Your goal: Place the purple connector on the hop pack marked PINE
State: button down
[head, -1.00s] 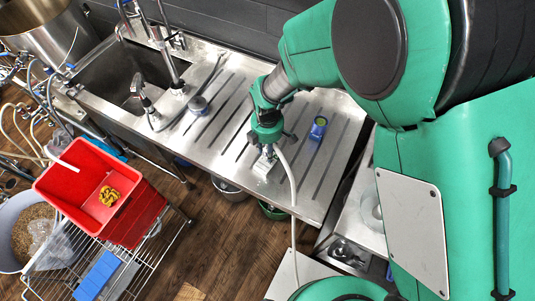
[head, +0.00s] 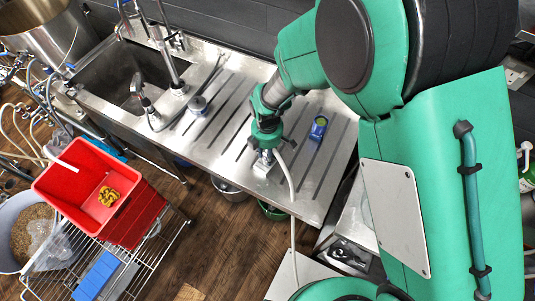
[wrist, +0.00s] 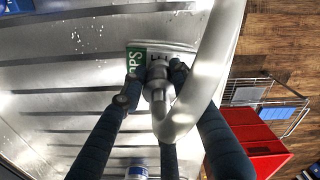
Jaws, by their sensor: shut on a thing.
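My gripper (head: 264,148) is low over the steel drainboard, its dark fingers closed around a grey metal hose fitting (wrist: 157,84). A pale hose (wrist: 190,105) runs from the fitting, and also shows in the head view (head: 291,185). The fitting looks grey; I see no purple on it. A small silvery pack (head: 262,168) lies on the drainboard just under the gripper. In the wrist view its green label (wrist: 134,62) shows the letters OPS; its variety name is not readable. The fitting overlaps the pack there; whether they touch, I cannot tell.
A red bin (head: 75,190) with yellow contents sits on a wire rack at lower left.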

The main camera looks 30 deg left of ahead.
jog(key=c, duration=1.3)
grip_release()
jog(key=shift+f, duration=0.1)
jog(key=shift+c, duration=0.2)
notch_tip(320, 180, up, 12)
jog(key=shift+r+p, duration=0.1)
jog(key=shift+p, duration=0.7)
